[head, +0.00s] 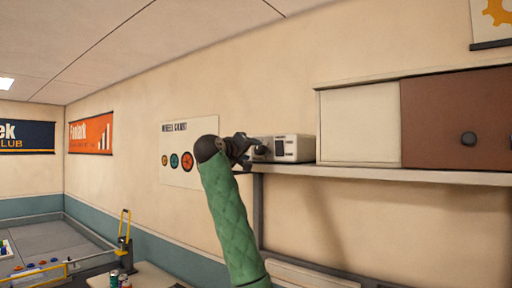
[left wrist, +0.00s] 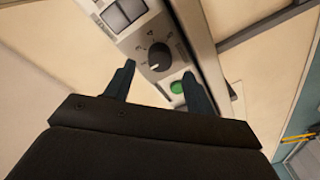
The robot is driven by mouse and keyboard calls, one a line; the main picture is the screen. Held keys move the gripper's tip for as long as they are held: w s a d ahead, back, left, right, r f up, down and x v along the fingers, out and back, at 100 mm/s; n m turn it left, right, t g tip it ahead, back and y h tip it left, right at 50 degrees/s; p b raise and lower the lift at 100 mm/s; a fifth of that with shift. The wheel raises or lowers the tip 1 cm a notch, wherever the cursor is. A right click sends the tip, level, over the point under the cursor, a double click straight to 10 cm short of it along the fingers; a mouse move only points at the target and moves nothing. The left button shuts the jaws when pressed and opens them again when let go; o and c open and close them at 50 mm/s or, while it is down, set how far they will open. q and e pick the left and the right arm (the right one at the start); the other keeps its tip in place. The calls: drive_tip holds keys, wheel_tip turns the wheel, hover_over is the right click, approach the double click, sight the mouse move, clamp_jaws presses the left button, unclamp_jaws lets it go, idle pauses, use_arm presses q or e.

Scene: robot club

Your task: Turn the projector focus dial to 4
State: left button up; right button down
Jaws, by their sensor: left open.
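The projector (head: 292,148) is a small white box on the shelf in the head view, partly hidden by my left gripper (head: 247,147) at its left end. In the left wrist view the projector's face (left wrist: 130,40) shows the dark round focus dial (left wrist: 159,56) with marks around it and a green button (left wrist: 177,87). My left gripper (left wrist: 160,83) is open, its fingers on either side of the dial's lower part and apart from it, as far as I can see. The dial's numbers are too small to read. My right gripper is not in view.
The shelf (head: 400,173) runs along the wall, with a cabinet (head: 361,125) with a brown door (head: 455,118) standing right of the projector. A wheel poster (head: 190,150) hangs behind my left arm. A table with a yellow-handled device (head: 124,235) stands lower left.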

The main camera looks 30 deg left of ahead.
sight(258, 151)
use_arm(q)
drive_tip(key=shift+w+p, duration=1)
drive_tip(key=shift+w, duration=1.15)
drive_tip(key=shift+c, duration=0.4)
drive_tip(key=c, duration=0.9)
drive_tip(key=shift+f, duration=0.1)
